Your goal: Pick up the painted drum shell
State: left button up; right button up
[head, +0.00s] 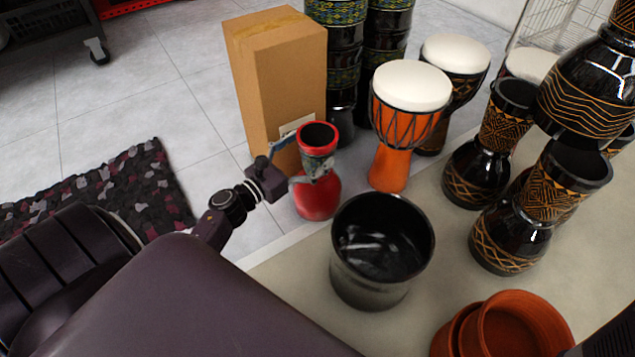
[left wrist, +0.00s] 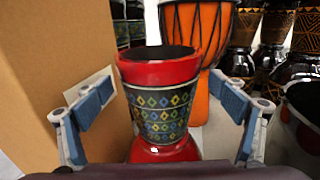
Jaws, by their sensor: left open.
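The painted drum shell (head: 318,198) is red, goblet-shaped and open at the top, with a dark patterned band. It stands upright between the cardboard box and the black pot. My left gripper (head: 302,161) is at its waist and upper part. In the left wrist view the shell (left wrist: 160,120) is between the spread fingers of my left gripper (left wrist: 166,92), with a visible gap on each side. The jaws are open and hold nothing. The shell's foot is partly hidden by the gripper body in that view. My right gripper does not show.
A tall cardboard box (head: 270,90) stands close on the left of the shell. An orange drum (head: 392,150) is behind it. A black pot (head: 350,275) is in front. Dark carved drums (head: 510,235) and terracotta pots (head: 520,330) fill the right.

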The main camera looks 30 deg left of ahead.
aim_at(327, 135)
pick_arm(q)
jog(key=shift+w+d+b, duration=0.2)
jog(key=shift+w+b, duration=0.15)
jog(key=shift+w, duration=1.1)
jog(key=shift+c, duration=0.4)
jog(key=c, duration=2)
jog(key=shift+r, duration=0.1)
jog(key=shift+c, duration=0.5)
jog(key=shift+r, duration=0.15)
